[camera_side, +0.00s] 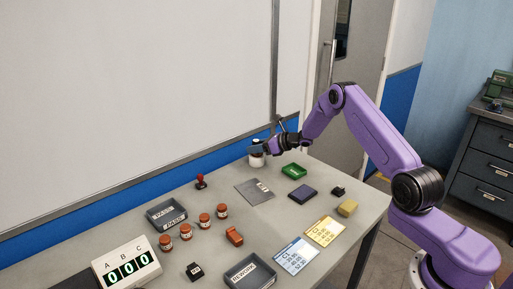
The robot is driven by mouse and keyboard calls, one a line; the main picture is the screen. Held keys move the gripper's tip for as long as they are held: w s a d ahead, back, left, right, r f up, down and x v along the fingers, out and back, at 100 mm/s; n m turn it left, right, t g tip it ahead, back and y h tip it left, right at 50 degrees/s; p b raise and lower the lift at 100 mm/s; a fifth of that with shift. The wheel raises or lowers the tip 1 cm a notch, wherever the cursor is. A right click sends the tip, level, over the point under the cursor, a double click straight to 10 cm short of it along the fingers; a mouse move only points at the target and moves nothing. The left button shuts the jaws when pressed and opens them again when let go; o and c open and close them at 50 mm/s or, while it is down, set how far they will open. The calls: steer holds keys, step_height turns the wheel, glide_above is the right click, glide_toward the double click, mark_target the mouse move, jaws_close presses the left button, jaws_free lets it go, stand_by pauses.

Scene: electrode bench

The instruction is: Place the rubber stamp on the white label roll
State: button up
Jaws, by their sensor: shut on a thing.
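The white label roll (257,160) stands near the far edge of the table, against the blue wall band. My gripper (268,148) is at the roll, shut on a small dark thing (256,146) that I take for the rubber stamp. The dark thing is right over the roll's top. I cannot tell whether it touches the roll or is just above it. My fingers hide part of the stamp, and both are small in this view.
A red-knobbed piece (201,181) stands to the left. A grey plate (255,191) and a green tray (294,171) lie nearby. Several orange-red jars (204,220), a PASS tray (166,213), a REWORK tray (250,271) and a counter box (127,268) are nearer the front.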

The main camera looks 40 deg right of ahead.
steer(key=o, duration=1.1)
steer(key=shift+f, duration=0.1)
steer(key=shift+c, duration=0.2)
